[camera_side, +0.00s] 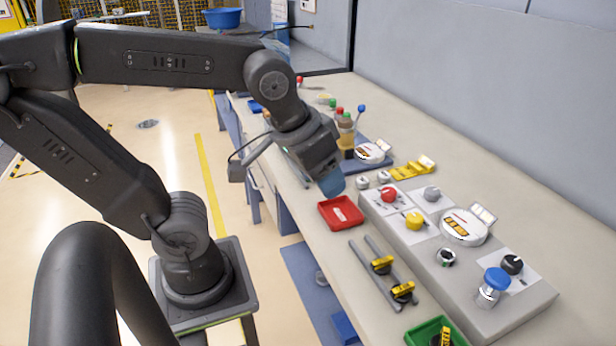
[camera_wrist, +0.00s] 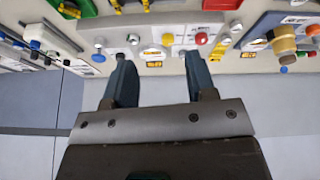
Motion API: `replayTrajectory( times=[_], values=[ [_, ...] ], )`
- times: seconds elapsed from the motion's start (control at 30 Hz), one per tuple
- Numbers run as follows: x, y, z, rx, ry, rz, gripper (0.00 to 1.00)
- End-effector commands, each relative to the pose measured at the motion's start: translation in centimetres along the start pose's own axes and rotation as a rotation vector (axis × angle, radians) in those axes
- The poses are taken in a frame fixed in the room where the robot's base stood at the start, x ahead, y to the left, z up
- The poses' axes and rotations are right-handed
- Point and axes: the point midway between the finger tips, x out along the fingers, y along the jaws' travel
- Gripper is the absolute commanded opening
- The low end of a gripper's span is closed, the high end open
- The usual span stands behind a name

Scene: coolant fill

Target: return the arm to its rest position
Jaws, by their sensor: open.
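My gripper (camera_side: 330,183) hangs over the bench, above and just behind the red tray (camera_side: 341,213) in the side view. In the wrist view my gripper (camera_wrist: 161,84) has its two blue-grey fingers apart, with nothing between them. The fingers point toward the bench and its panel of knobs. In the side view the fingers overlap and the gap between them does not show. My arm is bent, with its upper link held roughly level above the floor.
A grey control box (camera_side: 455,262) with knobs and a blue button (camera_side: 496,280) stands on the bench right of the red tray. A green tray (camera_side: 434,331) is at the front. Bottles (camera_side: 346,135) stand behind my gripper. A grey wall (camera_side: 480,90) closes the bench's far side.

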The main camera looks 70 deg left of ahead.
Motion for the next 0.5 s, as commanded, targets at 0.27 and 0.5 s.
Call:
replayTrajectory(
  times=[0.27,0.5],
  values=[
    [0.2,-1.5,1.9,0.133,0.068,-0.001,0.51],
    [0.2,-1.5,1.9,0.135,0.066,-0.001,0.51]
  ],
)
